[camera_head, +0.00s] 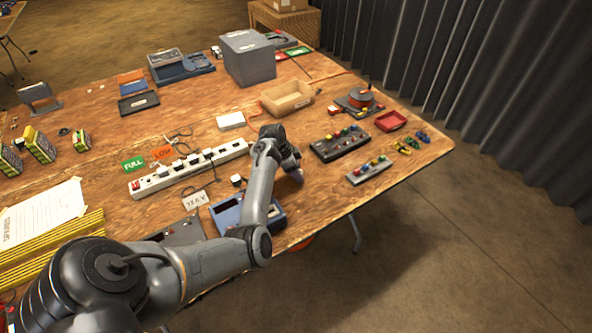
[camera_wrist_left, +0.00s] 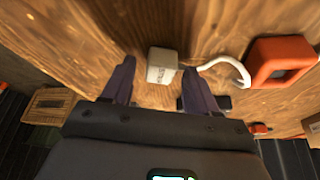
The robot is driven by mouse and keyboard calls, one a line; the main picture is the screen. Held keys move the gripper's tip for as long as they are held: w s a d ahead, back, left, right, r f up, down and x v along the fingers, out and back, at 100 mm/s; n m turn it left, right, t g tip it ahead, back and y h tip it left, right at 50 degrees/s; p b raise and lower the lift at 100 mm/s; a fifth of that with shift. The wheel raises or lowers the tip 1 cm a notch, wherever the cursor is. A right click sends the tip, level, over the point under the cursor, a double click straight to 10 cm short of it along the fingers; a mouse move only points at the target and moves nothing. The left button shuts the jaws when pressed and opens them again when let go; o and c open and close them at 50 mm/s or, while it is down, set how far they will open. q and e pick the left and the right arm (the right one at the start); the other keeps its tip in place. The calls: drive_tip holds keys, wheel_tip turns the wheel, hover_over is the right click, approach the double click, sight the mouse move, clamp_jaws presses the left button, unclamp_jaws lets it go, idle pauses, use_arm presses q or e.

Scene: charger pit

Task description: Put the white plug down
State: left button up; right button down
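The white plug (camera_wrist_left: 162,65) is a small white block with dark print on one face, shown in the left wrist view. A white cable (camera_wrist_left: 232,68) curves from it to the right. It appears to rest on the wooden table, between the tips of my left gripper (camera_wrist_left: 159,73). Slim gaps show between both dark fingers and the plug, so the fingers look open. In the head view, my left gripper (camera_head: 293,173) is low over the table, right of the power strip (camera_head: 190,170), and hides the plug. My right gripper is not in view.
In the head view, a dark button panel (camera_head: 340,143) and a grey one (camera_head: 369,170) lie right of my gripper. A blue device (camera_head: 228,214) is by the front edge, and a small white cube (camera_head: 237,180) lies behind it. An orange-red square object (camera_wrist_left: 260,75) shows in the wrist view.

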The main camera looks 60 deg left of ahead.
use_arm(q)
drive_tip(key=p+v, duration=0.3)
drive_tip(key=v, duration=0.8)
drive_tip(key=s+d+f, duration=0.1)
drive_tip(key=s+d, duration=0.5)
drive_tip(key=d, duration=0.7)
drive_tip(key=s+d+f+n+y, duration=0.1)
drive_tip(key=s+d+f, duration=0.1)
drive_tip(key=s+d, duration=0.5)
drive_tip(key=s+d+f+n, duration=0.1)
drive_tip(key=s+d, duration=0.5)
drive_tip(key=d, duration=1.4)
drive_tip(key=shift+s+f+g, duration=0.3)
drive_tip(key=shift+f, duration=0.2)
drive_tip(key=shift+r, duration=0.1)
wheel_tip(320, 180, up, 35)
drive_tip(key=p, duration=3.5)
drive_tip(key=shift+r, duration=0.2)
